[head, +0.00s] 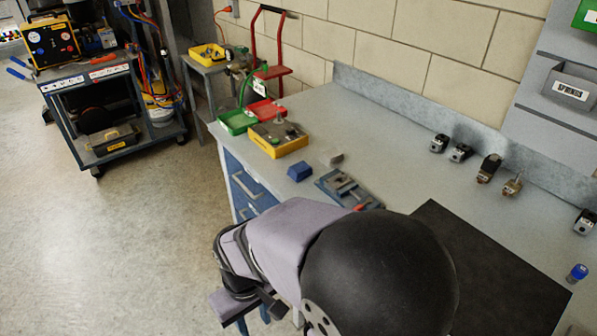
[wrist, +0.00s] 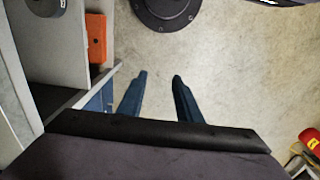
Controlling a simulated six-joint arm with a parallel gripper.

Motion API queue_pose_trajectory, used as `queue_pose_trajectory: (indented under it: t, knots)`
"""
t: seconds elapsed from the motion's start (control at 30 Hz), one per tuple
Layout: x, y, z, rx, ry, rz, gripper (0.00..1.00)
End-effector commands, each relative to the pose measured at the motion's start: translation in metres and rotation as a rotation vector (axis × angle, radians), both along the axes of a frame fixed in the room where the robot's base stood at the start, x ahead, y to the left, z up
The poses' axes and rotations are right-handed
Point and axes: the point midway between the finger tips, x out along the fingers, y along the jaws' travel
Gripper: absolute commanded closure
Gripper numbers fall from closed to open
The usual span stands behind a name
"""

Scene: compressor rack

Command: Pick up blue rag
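A small folded blue cloth, which looks like the blue rag (head: 299,171), lies on the grey workbench (head: 400,130) near its left front edge. My gripper (wrist: 159,77) shows in the wrist view as two dark blue fingers with a clear gap between them. It is open and empty, with the bare floor behind it. The rag does not show in the wrist view.
Beside the rag are a grey folded piece (head: 331,158), a blue-grey vise-like fixture (head: 347,188) and a yellow box (head: 278,139). Green (head: 237,121) and red (head: 267,110) trays stand behind. A black mat (head: 500,270) lies right. Several small fittings line the back.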

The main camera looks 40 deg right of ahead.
Motion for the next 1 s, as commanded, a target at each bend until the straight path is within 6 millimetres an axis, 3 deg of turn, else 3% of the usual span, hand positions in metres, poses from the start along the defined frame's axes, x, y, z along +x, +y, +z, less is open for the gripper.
queue_pose_trajectory:
  t: [0.1, 0.3, 0.67, 0.77, 0.87, 1.0]
  knots:
    - [0.0, 0.0, 0.0, 0.0, 0.0, 0.0, 0.68]
    - [0.0, 0.0, 0.0, 0.0, 0.0, 0.0, 0.27]
    - [0.006, -0.002, 0.004, 0.003, -0.003, -0.002, 0.27]
    - [0.022, -0.007, 0.013, 0.012, -0.014, -0.008, 0.27]
    - [0.05, -0.019, 0.028, 0.026, -0.034, -0.015, 0.27]
    - [0.106, -0.052, 0.055, 0.05, -0.083, -0.026, 0.27]
